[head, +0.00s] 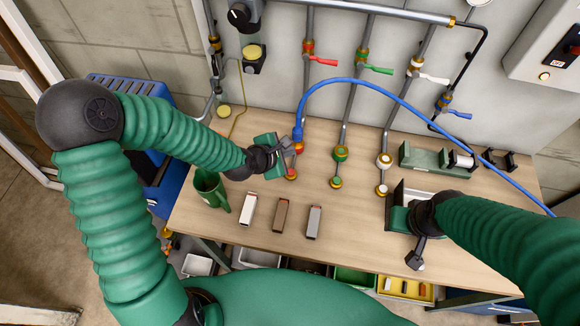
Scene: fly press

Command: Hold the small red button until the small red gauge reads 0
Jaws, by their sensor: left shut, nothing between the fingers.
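My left gripper (289,160) is shut and empty at the lower end of the red-valve pipe. A small red button-like part (291,173) on a brass base shows just below its fingertips. I cannot tell whether they touch. An orange-red fitting (299,148) sits just above, at the end of the blue hose; the small red gauge is not clearly visible, and the gripper covers part of this area. No reading can be made out. My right gripper (415,258) is over the right part of the table; its fingers are too unclear to judge.
The wooden table (265,236) holds a green cup (210,188) and white, brown and grey blocks (283,215). Green (340,153) and white (384,160) fittings stand to the right. A blue hose (400,98) arcs across. A green device (432,160) stands at back right.

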